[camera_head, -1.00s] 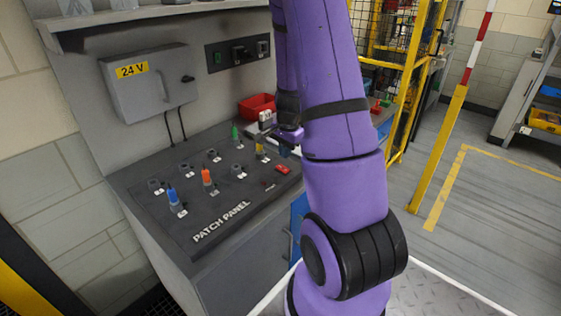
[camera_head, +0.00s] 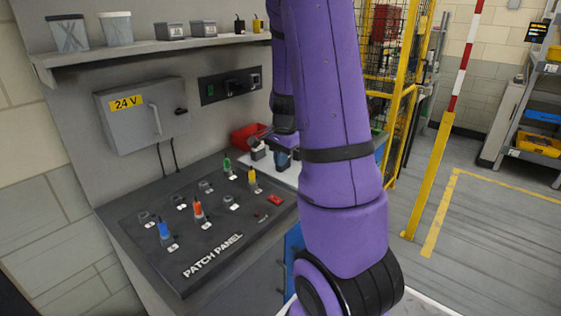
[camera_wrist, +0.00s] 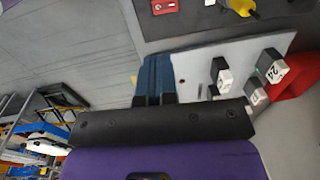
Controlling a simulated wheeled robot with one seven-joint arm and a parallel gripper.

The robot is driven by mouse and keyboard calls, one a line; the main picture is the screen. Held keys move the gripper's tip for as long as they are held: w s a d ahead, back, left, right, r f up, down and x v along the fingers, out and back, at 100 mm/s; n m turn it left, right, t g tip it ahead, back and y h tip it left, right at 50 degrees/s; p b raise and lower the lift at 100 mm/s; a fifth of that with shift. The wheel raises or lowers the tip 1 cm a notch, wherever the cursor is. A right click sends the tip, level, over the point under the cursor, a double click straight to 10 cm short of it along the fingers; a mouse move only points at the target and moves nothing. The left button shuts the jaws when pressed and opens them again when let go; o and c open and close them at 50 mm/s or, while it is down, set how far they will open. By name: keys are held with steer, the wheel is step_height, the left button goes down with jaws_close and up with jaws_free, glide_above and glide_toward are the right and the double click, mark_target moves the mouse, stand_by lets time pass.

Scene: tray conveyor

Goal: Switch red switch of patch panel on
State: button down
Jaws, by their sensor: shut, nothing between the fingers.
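The patch panel (camera_head: 200,262) is a dark sloped board on the bench with blue, orange-red, green and yellow plugs. The red switch (camera_head: 275,200) is a small red block at its right edge, near the yellow plug (camera_head: 252,181). The wrist view shows the red switch (camera_wrist: 164,6) at the top edge, on the dark panel. Whether it is on or off is too small to tell. My gripper (camera_head: 259,141) is beyond the panel's upper right corner, above the bench, partly hidden by my arm. In the wrist view, my gripper (camera_wrist: 160,99) is shut and empty, apart from the switch.
A white plate (camera_wrist: 200,62) with several black-and-white blocks lies behind the panel, beside a red bin (camera_head: 246,134). A grey 24 V box (camera_head: 135,125) hangs on the wall, under a shelf (camera_head: 150,52). A yellow post (camera_head: 428,180) stands right, with open floor beyond.

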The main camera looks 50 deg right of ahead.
mark_target(277, 199)
steer(key=shift+w, duration=0.75)
steer(key=f, duration=0.4)
steer(key=w+f, duration=0.1)
steer(key=f, duration=0.9)
steer(key=shift+w, duration=0.35)
steer(key=shift+f, duration=0.1)
steer(key=shift+s, duration=0.8)
